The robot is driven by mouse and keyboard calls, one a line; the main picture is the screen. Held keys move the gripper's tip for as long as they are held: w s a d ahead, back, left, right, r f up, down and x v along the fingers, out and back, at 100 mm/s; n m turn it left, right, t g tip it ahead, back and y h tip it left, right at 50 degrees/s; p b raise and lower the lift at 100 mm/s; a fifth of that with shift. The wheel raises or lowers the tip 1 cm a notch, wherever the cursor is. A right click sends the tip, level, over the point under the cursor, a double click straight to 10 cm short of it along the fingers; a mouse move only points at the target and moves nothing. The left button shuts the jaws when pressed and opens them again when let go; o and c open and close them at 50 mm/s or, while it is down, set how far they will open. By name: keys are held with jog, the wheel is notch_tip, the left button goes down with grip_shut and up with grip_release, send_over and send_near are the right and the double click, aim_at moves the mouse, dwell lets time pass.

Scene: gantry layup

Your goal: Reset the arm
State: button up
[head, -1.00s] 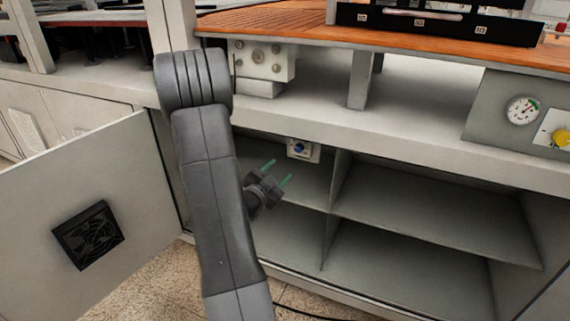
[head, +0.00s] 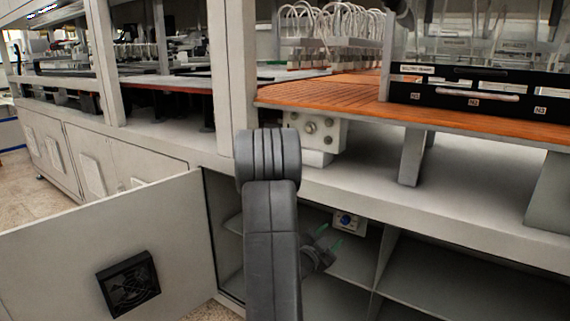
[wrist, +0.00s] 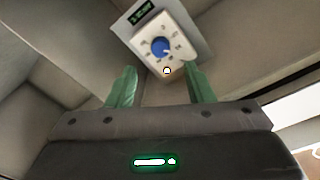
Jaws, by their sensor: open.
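My gripper (head: 328,239) is inside the open cabinet, partly hidden behind my arm in the head view. In the wrist view its two green fingers (wrist: 158,88) stand apart with nothing between them. A white control box with a blue knob (head: 347,220) is fixed high inside the cabinet, just beyond the fingers. In the wrist view the blue knob (wrist: 159,47) lies ahead of the fingertips, apart from them, with a small green display above it.
The open cabinet door (head: 60,250) with a black fan vent (head: 128,283) stands at the left. Grey shelves and a divider (head: 384,262) lie right of the gripper. The cabinet's top ledge (head: 450,205) and an orange slatted deck (head: 340,92) are above.

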aim_at(343, 222)
jog(key=x, duration=0.8)
jog(key=shift+s+a+m, duration=0.1)
jog(key=shift+s+m, duration=0.05)
jog(key=shift+m, duration=0.35)
jog(key=shift+f, duration=0.1)
